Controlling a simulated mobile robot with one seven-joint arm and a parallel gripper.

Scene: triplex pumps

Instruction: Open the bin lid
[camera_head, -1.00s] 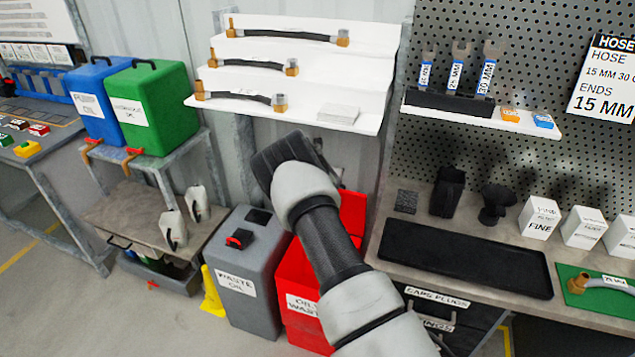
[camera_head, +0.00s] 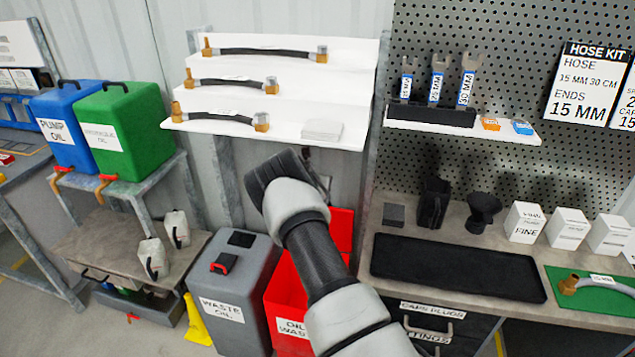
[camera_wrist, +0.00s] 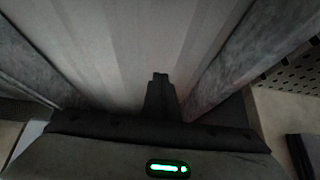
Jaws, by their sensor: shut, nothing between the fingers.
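A red bin (camera_head: 284,303) with a white oily-waste label stands on the floor, partly hidden behind my arm. A red panel (camera_head: 342,229) rises upright at its back, above the bin's front; it looks like the raised lid, but my arm covers where it joins. My gripper (camera_head: 321,177) is above the bin, close to the wall and apart from the red panel. In the wrist view the dark fingers (camera_wrist: 160,88) are together and empty, against the pale wall. The red bin does not show in the wrist view.
A grey waste-oil bin (camera_head: 237,290) with a red handle stands left of the red bin, beside a yellow wedge-like object (camera_head: 196,320). A white hose shelf (camera_head: 270,125) is above my gripper. The workbench (camera_head: 375,235) with a black tray (camera_head: 455,268) is at right.

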